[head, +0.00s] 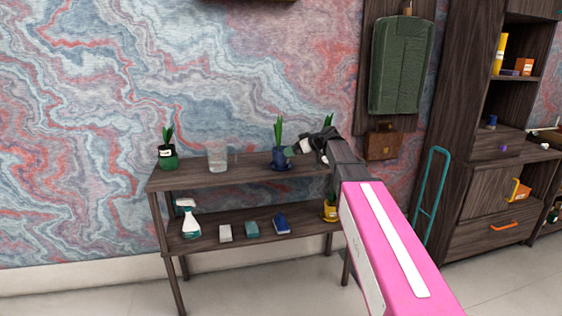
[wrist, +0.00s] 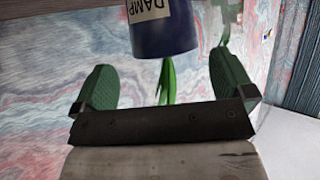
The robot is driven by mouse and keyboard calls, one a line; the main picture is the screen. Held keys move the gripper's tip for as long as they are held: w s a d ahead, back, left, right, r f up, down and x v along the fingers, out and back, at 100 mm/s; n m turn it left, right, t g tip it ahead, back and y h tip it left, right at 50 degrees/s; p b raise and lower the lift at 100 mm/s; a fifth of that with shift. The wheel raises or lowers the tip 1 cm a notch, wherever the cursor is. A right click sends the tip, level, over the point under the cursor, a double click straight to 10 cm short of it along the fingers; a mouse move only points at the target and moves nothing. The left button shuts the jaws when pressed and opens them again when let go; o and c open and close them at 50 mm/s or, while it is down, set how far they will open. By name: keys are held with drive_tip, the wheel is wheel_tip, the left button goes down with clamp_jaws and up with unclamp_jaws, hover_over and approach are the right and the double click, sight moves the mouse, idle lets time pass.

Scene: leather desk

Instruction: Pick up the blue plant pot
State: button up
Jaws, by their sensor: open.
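The blue plant pot (head: 280,157) holds a green spiky plant and stands on the top board of a dark wooden shelf (head: 222,180). In the wrist view the pot (wrist: 165,38) appears upside down at the top, with a white label reading "DAMP" and green leaves hanging below it. My gripper (head: 292,150) is beside the pot on its right in the head view. In the wrist view my gripper (wrist: 163,70) has its two green finger pads spread apart, with the leaves showing between them and the pot ahead. Contact with the pot is not visible.
A green pot (head: 168,160) and a clear glass (head: 217,156) stand left on the top board. Another plant (head: 328,121) shows partly behind my arm.

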sight(281, 150)
drive_tip(key=x, duration=0.6)
drive_tip(key=shift+a+f, duration=0.2)
drive_tip(key=shift+f, duration=0.1)
drive_tip(key=c, duration=1.1)
